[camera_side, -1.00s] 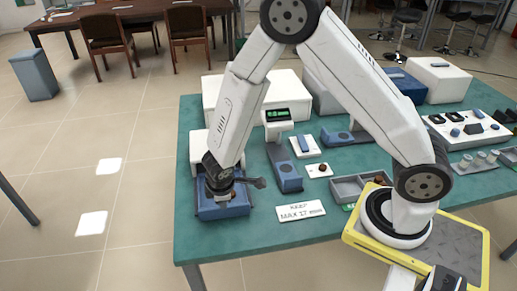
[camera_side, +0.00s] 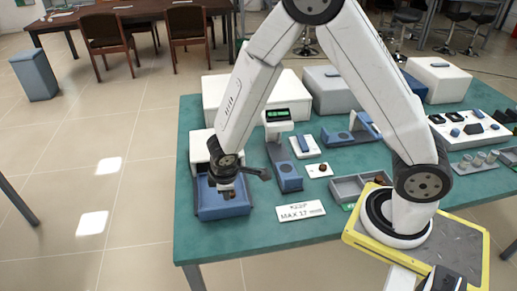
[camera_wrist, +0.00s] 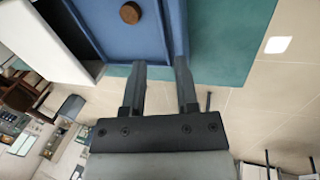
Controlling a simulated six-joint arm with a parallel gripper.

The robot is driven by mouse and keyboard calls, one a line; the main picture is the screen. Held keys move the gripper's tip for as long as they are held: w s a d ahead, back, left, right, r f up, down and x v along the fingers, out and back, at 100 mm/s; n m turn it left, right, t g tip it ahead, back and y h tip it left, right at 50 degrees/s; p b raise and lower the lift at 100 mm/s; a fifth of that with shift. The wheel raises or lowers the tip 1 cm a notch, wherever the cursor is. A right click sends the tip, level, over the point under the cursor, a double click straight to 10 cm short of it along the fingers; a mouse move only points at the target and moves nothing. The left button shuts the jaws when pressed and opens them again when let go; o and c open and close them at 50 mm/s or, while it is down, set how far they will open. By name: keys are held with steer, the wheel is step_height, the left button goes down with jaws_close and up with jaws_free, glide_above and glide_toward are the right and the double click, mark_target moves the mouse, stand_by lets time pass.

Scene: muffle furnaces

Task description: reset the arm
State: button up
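My gripper (camera_side: 228,188) hangs over the blue surface (camera_side: 208,208) in front of the white furnace-like box (camera_side: 198,146) at the table's left end. In the wrist view my gripper (camera_wrist: 160,68) has its two dark fingers apart with nothing between them. A round brown piece (camera_wrist: 130,12) lies on the blue surface (camera_wrist: 108,30) beyond the fingertips. In the side view a small brown patch shows just below the gripper, partly hidden by it.
A sign (camera_side: 300,211) stands at the table's front edge. A unit with a green display (camera_side: 277,115) and a grey compartment tray (camera_side: 350,187) are to the right. White boxes stand along the back. Bare green tabletop (camera_side: 240,237) lies in front.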

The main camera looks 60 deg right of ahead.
steer(key=s+d+r+m+y, duration=0.2)
steer(key=s+d+r+m, duration=0.3)
steer(key=s+r+m, duration=0.3)
step_height(320, 180, up, 3)
steer(key=shift+s+d+f, duration=0.2)
steer(key=shift+s, duration=1)
